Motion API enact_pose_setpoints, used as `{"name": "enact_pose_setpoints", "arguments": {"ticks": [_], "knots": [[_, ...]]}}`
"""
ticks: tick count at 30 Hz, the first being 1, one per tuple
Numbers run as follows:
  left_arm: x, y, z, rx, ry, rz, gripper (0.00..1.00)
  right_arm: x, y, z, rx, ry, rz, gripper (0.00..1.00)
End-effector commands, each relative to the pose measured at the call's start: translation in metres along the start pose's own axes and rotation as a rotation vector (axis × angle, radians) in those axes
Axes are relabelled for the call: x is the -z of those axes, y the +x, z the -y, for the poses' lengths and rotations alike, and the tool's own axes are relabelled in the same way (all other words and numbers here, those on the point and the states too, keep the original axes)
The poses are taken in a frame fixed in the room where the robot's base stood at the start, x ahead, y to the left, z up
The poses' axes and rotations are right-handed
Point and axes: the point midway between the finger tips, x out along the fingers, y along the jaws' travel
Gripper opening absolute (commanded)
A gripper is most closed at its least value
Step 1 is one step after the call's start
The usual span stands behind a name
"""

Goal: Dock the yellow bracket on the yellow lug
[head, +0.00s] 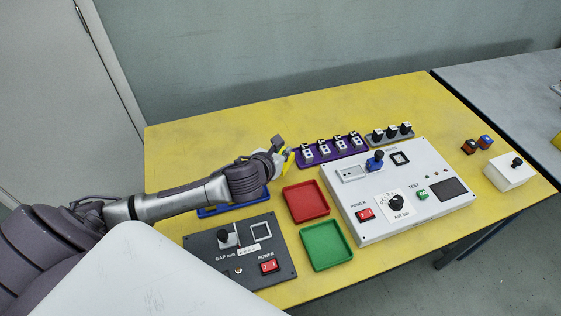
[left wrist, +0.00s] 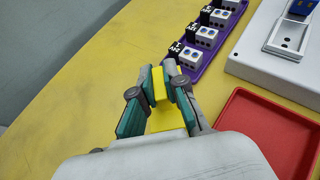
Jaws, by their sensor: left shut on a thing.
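My left gripper (head: 282,152) reaches in from the left above the yellow table, near the end of the purple tray. It is shut on the yellow bracket (head: 289,157), which only partly shows past the fingers. In the left wrist view the left gripper (left wrist: 160,84) has its fingers on both sides of the yellow bracket (left wrist: 158,86); more yellow shows between the fingers lower down. I cannot make out the yellow lug in either view. My right gripper is not in view.
A purple tray (head: 299,155) with several white blocks stands beside the gripper. A red tray (head: 306,202), a green tray (head: 326,245), a white test panel (head: 375,225) and a dark panel (head: 208,262) lie nearer. The table's back left is clear.

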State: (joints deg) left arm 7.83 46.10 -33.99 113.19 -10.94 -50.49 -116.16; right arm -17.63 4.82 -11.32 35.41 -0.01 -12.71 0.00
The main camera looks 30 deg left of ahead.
Motion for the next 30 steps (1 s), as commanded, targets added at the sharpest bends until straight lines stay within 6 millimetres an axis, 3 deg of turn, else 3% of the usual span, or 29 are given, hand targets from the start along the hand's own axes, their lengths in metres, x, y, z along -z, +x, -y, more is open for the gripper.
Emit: {"name": "enact_pose_setpoints", "arguments": {"ticks": [5,12,23,24,27,30], "knots": [[0.009,0.003,-0.006,0.000,-0.001,-0.001,0.00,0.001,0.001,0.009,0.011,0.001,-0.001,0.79],[0.038,0.018,-0.005,0.000,-0.002,-0.002,0.00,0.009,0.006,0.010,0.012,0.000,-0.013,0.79],[0.041,0.020,-0.005,0.001,0.001,0.001,0.00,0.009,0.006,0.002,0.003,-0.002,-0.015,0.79],[0.042,0.020,-0.005,0.000,0.001,0.001,0.13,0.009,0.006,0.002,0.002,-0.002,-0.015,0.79],[0.042,0.020,-0.005,0.000,0.001,0.001,0.30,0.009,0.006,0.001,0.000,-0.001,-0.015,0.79],[0.042,0.020,-0.005,0.000,0.001,0.001,0.37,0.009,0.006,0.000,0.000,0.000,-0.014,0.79]]}}
